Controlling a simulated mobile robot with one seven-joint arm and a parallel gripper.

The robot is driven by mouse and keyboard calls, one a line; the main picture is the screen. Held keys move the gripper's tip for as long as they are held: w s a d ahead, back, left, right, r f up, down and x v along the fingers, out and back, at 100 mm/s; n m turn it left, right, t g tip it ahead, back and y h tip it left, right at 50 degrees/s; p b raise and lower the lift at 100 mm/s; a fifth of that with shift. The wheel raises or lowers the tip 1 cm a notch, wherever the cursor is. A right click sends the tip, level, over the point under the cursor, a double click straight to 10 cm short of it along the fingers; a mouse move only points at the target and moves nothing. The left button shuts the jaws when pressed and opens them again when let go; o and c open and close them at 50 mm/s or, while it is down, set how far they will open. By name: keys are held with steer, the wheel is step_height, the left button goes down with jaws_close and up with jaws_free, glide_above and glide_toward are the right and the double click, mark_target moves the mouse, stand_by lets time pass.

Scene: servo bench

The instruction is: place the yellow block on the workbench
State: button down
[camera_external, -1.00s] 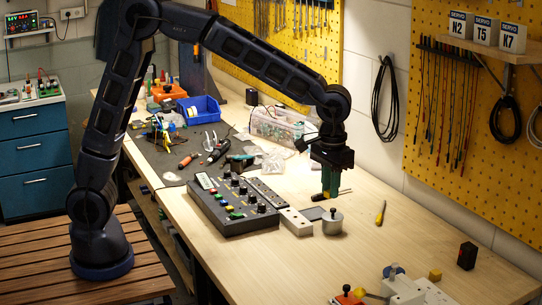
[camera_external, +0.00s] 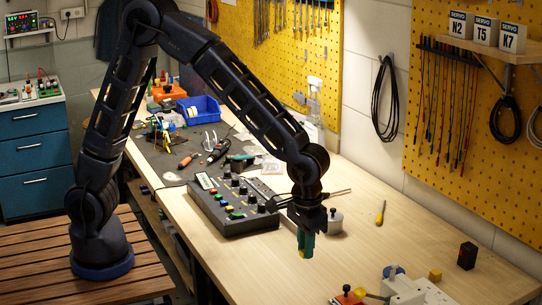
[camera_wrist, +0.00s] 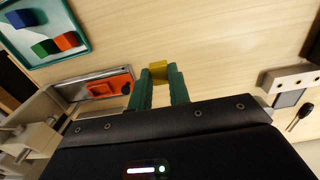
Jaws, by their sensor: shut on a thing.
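The yellow block (camera_wrist: 158,70) is between the green fingertips of my gripper (camera_wrist: 160,82) in the wrist view. My gripper is shut on it. In the external view my gripper (camera_external: 305,245) points down over the front part of the wooden workbench (camera_external: 350,225), right of the black control box. Only a sliver of yellow shows at its tips there. I cannot tell whether the block touches the bench top. Another small yellow cube (camera_external: 435,274) sits on the bench at the lower right.
The control box (camera_external: 235,205) stands left of my gripper, and a metal cylinder (camera_external: 334,222) close behind it. A tray (camera_wrist: 75,50) with coloured blocks shows in the wrist view. A yellow-handled screwdriver (camera_external: 380,213) and a black block (camera_external: 467,256) lie right. Bench between is bare.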

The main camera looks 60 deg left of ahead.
mark_target(304, 289)
step_height(304, 289, down, 10)
stand_by(0.6)
steer(key=shift+f, duration=0.1)
steer(key=c, duration=1.3)
jaws_free()
